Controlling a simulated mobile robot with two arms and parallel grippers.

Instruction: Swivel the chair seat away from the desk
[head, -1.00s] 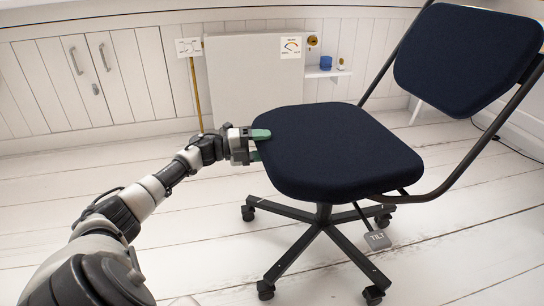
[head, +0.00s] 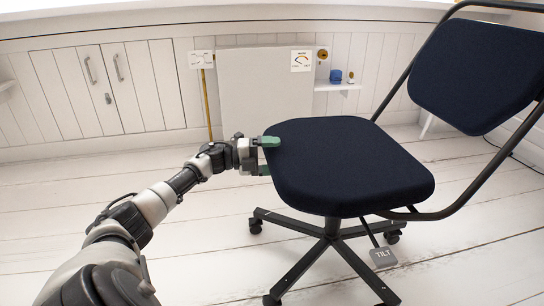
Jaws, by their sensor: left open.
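The office chair has a dark blue seat (head: 350,165) on a black five-star base (head: 325,242) with castors. Its dark blue backrest (head: 475,75) stands at the right on a black frame. My left gripper (head: 268,156) is at the seat's left edge. One green fingertip is over the top of the edge and the other is lower, beside the edge. The jaws are apart, with the seat edge at or between them; firm contact cannot be told. My right gripper is out of view.
A grey tag marked TILT (head: 383,257) hangs on a lever under the seat. Behind stand a white panel (head: 262,95), a small shelf (head: 338,87) with a blue cup (head: 336,76), and white cupboard doors (head: 105,85). The pale plank floor is clear at left.

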